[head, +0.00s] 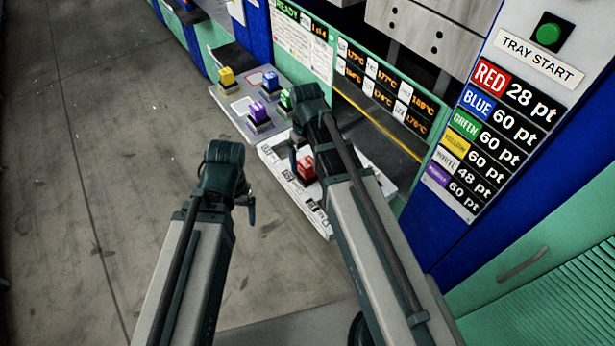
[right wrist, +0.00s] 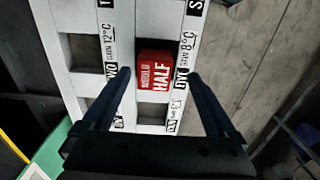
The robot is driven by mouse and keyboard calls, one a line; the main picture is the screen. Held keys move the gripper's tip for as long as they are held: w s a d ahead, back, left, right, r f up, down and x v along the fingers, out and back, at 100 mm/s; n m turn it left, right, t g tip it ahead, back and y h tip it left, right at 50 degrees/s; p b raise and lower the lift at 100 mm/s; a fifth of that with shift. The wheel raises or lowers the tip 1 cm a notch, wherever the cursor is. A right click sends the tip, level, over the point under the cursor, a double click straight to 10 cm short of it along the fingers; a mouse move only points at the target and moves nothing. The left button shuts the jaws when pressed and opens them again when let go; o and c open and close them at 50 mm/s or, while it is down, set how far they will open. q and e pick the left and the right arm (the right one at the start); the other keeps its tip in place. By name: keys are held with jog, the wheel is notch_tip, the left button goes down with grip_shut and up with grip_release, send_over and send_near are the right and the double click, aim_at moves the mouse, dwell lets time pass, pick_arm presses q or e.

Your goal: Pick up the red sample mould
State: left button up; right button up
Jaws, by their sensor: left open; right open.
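The red sample mould (head: 306,168) sits on a white labelled tray (head: 322,222) in front of the machine. In the right wrist view the red mould (right wrist: 154,72) shows a red face reading "MOULD HALF" and lies between the two finger lines. My right gripper (head: 297,158) is over the tray close to the mould, and part of it is hidden by my arm. Its fingers (right wrist: 159,74) are open, one on each side of the mould in the picture; I cannot tell whether they touch it. My left gripper (head: 250,208) is open and empty, left of the tray above the floor.
A second tray (head: 228,103) behind holds yellow (head: 226,77), blue (head: 270,82), purple (head: 258,114) and green (head: 286,99) moulds. The press front with temperature displays (head: 385,80) and a green button (head: 549,33) stands right. The floor (head: 90,150) at left is clear.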

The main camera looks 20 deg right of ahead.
aim_at(308, 162)
jog(key=shift+w+d+f+b, duration=0.15)
jog(key=shift+w+f+b, duration=0.05)
jog(key=shift+f+b, duration=1.15)
jog(key=shift+w+d+f+b, duration=0.1)
jog(key=shift+w+f+b, duration=0.05)
jog(key=shift+f+b, duration=1.15)
jog(key=shift+r, duration=0.1)
grip_shut()
